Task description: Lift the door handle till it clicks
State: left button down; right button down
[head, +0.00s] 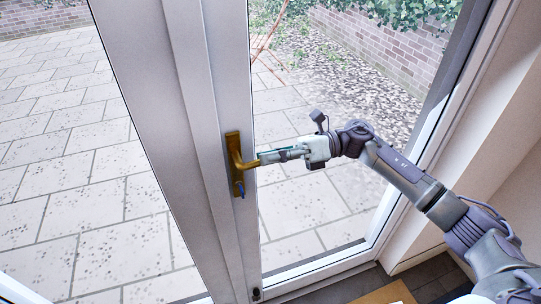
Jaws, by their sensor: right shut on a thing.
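The brass door handle (246,164) is a lever on a tall brass backplate, mounted on the white door frame near the middle of the head view. The lever points right and looks roughly level, tilted slightly upward at its free end. My right gripper (268,157) reaches in from the right and is shut on the lever's free end, so that end is partly hidden by the fingers. A key (240,190) with a blue part sits in the lock at the bottom of the backplate. My left gripper is not in view.
The white glazed door (190,130) looks closed or nearly so. Paving slabs (60,170), a brick wall (385,50) and green plants show through the glass. A pale wall (500,150) stands at the right, and a tan mat (388,295) lies at the bottom.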

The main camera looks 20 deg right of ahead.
jog(key=shift+r+h, duration=0.25)
jog(key=shift+h, duration=0.05)
dwell(0.5)
jog(key=shift+r+h+p, duration=0.3)
jog(key=shift+r+h, duration=0.05)
jog(key=shift+h, duration=0.05)
jog(key=shift+a+r+h+p, duration=0.3)
jog(key=shift+r+h+p, duration=0.35)
jog(key=shift+h, duration=0.45)
jog(key=h, duration=0.1)
jog(key=r+h+p, duration=0.1)
jog(key=shift+a+r+h, duration=0.15)
jog(key=shift+a+h, duration=0.15)
jog(key=shift+a, duration=0.1)
jog(key=shift+a+r+h+p, duration=0.1)
jog(key=shift+a+h+p, duration=0.1)
jog(key=shift+h+p, duration=0.3)
